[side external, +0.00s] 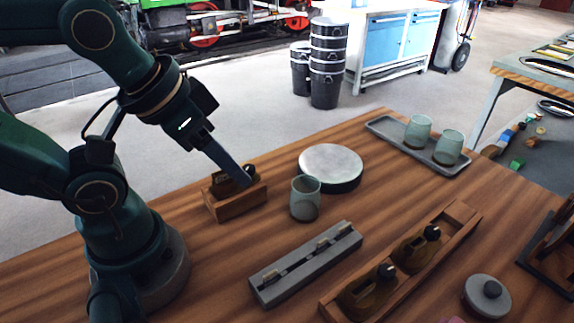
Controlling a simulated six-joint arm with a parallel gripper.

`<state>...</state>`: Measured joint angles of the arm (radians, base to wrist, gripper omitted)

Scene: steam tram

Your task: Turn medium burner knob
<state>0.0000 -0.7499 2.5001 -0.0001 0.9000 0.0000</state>
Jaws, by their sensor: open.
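No part is clearly marked as the medium burner knob. A long grey bar (300,270) lies mid-table with a dark slot and a few pale tabs in it; I cannot tell whether these are knobs. A round pale-topped dark disc (331,165) sits behind it. My gripper (243,180) is open and points down at a small wooden block (237,201) with a dark brown piece on top. Its fingertips are at or just above that piece; contact cannot be told. The fingers partly hide the piece.
A green glass (305,199) stands between the disc and bar. A grey tray (385,133) holds two glasses at the back. A wooden rack (459,217) holds two brown pieces with black knobs. A grey lid (487,296) lies at right. The table's left-middle is clear.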

